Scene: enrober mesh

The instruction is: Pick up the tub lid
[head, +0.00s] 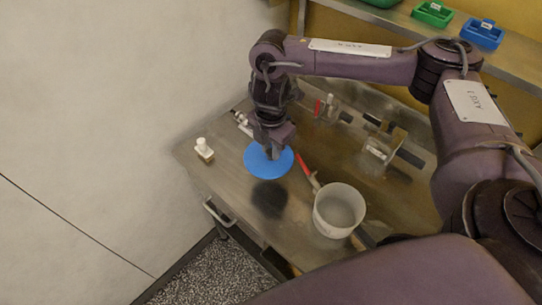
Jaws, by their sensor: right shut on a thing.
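The tub lid (258,164) is a round, flat blue disc above the left part of the steel table. My right gripper (272,153) is over it, pointing down and shut on it; the fingertips are partly hidden by the gripper body. A dark shadow lies on the table below the lid, apart from it, so the lid looks raised off the surface. A white open tub (338,211) stands upright on the table to the right of the lid. My left gripper does not show.
A red-handled tool (306,168) lies between lid and tub. A small white fitting (204,150) stands near the table's left edge. Metal clamps (381,145) stand at the right. Green (433,13) and blue (482,33) bins sit on a back shelf. Bare steel tabletop (222,178) shows at the front left.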

